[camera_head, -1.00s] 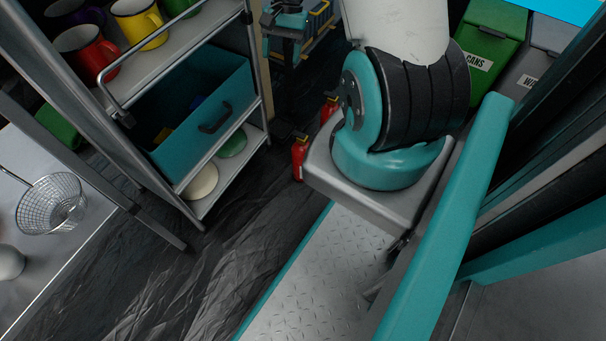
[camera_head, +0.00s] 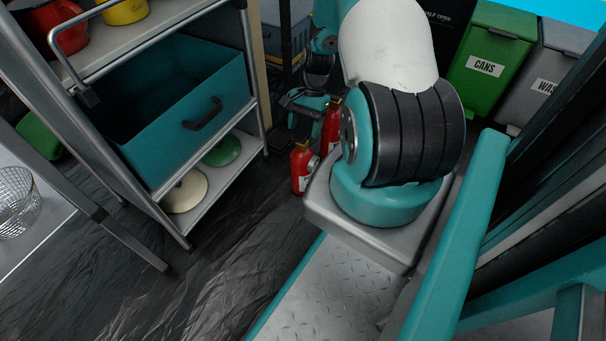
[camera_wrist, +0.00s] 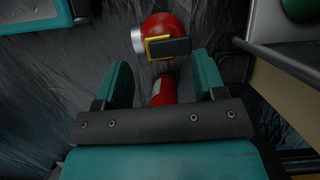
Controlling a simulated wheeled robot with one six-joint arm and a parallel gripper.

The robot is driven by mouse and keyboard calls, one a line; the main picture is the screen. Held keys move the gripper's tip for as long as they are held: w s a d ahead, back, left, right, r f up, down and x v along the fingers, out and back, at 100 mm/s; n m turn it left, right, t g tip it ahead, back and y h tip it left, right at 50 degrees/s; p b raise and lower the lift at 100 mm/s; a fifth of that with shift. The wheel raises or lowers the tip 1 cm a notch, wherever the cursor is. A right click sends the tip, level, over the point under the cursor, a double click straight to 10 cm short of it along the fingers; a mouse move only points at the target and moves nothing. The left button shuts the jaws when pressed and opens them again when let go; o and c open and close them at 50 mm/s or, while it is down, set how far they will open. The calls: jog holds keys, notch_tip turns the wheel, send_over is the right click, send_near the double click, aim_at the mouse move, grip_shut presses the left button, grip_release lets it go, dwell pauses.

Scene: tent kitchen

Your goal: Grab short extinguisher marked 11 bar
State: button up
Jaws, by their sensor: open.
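Two red extinguishers stand close together on the dark floor in the head view. The nearer one (camera_head: 303,170) looks shorter and has a pale gauge on its right side. The farther one (camera_head: 332,122) looks taller and is partly behind my arm. No pressure reading is legible. My gripper (camera_wrist: 163,78) is open in the wrist view, pointing down. A red extinguisher top (camera_wrist: 157,25) with a yellow and black handle and silver gauge lies beyond the fingertips. Another red body (camera_wrist: 162,92) shows between the fingers, partly hidden by the gripper. I see no contact.
A metal trolley with a teal drawer (camera_head: 178,112) and a lower shelf (camera_head: 215,185) with plates stands left of the extinguishers. A green CANS bin (camera_head: 490,62) is at the back right. Dark floor (camera_head: 230,240) is clear in front.

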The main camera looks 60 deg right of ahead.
aim_at(302, 140)
jog(key=b+x, duration=0.4)
jog(key=x, duration=0.1)
jog(key=shift+d+f, duration=0.1)
jog(key=shift+f, duration=0.3)
jog(key=shift+r, duration=0.1)
grip_shut()
